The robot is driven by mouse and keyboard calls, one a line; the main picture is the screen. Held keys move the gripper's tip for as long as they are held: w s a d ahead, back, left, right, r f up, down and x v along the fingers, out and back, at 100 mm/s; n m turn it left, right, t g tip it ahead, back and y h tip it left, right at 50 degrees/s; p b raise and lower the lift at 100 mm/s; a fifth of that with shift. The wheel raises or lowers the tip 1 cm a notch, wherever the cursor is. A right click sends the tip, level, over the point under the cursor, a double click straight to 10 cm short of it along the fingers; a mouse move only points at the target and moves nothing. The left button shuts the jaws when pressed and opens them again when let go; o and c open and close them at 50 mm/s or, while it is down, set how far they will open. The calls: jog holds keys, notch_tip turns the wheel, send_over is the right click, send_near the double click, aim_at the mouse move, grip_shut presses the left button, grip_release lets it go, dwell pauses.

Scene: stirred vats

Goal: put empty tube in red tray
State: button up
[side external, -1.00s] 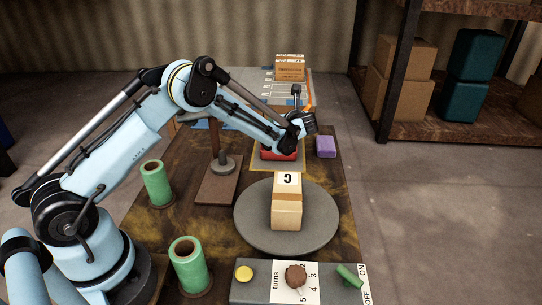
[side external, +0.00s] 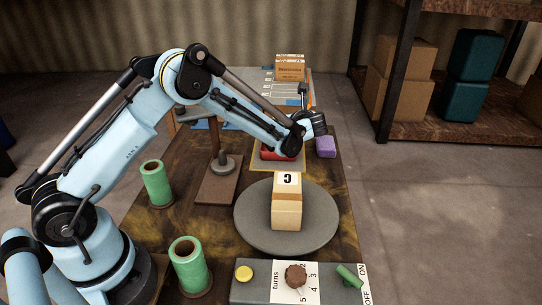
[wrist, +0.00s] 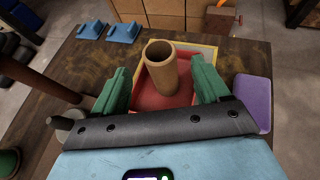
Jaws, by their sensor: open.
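The empty tube (wrist: 162,66) is a tan, hollow cylinder, open at the top. In the wrist view it stands nearly upright, apparently inside the red tray (wrist: 188,97), between my gripper's two green fingers. My gripper (wrist: 159,72) is open, with a gap on each side of the tube. In the side view the red tray (side external: 268,154) shows partly behind my wrist, and my gripper (side external: 321,128) is above and right of it. The tube cannot be made out there.
A purple block (side external: 326,148) lies right of the tray, partly hidden by my gripper. A turntable (side external: 250,222) with a box (side external: 287,205) stands in front. Green rolls (side external: 157,183) stand left. A control panel (side external: 250,284) is at the front edge.

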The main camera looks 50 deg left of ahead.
jog(key=s+d+r+n+h, duration=0.3)
jog(key=s+d+r+n, duration=0.3)
jog(key=s+r, duration=0.2)
jog(key=s+d+n+t+h, duration=0.1)
jog(key=s+d+n+h, duration=0.2)
jog(key=s+n, duration=0.5)
jog(key=s+d+n+t+h, duration=0.1)
jog(key=s+d+n+h, duration=0.2)
jog(key=s+n+h, duration=0.2)
jog(key=s+n, duration=0.3)
jog(key=s, duration=0.2)
jog(key=shift+s+d+r+n+h, duration=0.2)
jog(key=shift+s+d+n+h, duration=0.1)
jog(key=shift+d+h, duration=0.1)
